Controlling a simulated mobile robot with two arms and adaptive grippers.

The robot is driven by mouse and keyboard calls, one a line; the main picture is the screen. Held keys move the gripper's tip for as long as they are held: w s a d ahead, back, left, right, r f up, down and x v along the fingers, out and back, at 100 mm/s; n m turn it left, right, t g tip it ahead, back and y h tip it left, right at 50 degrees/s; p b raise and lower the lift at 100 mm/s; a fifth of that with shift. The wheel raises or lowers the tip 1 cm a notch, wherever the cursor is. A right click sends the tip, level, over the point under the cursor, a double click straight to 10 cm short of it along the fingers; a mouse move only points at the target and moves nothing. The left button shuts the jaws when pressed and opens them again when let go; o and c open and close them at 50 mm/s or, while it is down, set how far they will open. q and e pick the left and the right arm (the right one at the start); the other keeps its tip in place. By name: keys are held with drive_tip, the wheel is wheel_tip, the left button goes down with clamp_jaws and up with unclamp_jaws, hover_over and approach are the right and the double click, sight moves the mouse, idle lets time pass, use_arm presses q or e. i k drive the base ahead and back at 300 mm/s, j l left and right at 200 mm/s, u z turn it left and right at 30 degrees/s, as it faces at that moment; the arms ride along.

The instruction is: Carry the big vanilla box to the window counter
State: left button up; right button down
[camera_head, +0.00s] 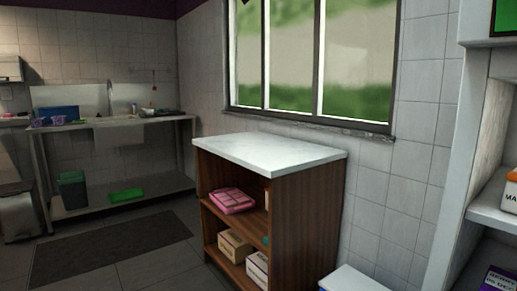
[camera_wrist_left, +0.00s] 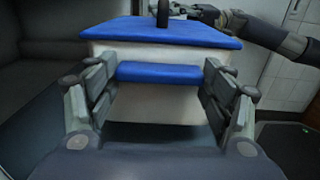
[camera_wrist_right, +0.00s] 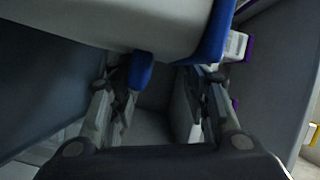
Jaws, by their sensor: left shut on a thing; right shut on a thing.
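The big vanilla box has a white body (camera_wrist_left: 155,103) and a blue top edge in the left wrist view. My left gripper (camera_wrist_left: 160,74) is shut on its blue handle (camera_wrist_left: 158,72). In the right wrist view, the box (camera_wrist_right: 110,22) fills the top, and my right gripper (camera_wrist_right: 168,80) is shut at a blue handle (camera_wrist_right: 141,70). A white top with a trace of blue (camera_head: 350,280) at the bottom edge of the head view looks like the same box. The window counter (camera_head: 268,153) stands beyond it, its white top bare. Neither gripper shows in the head view.
The counter's wooden shelves hold a pink stack (camera_head: 232,200) and cartons (camera_head: 234,245). A white shelf unit (camera_head: 492,208) with packages stands close on the right. A sink table (camera_head: 130,190) is at the back left. Open floor with a dark mat (camera_head: 110,247) lies left of the counter.

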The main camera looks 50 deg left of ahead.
sight(264, 153)
drive_tip(key=u, duration=0.8)
drive_tip(key=j+u, duration=0.15)
drive_tip(key=u, duration=0.15)
drive_tip(key=i+j+u, duration=0.1)
drive_tip(key=u, duration=0.2)
drive_tip(key=i+j, duration=1.55)
drive_tip(key=j, duration=0.2)
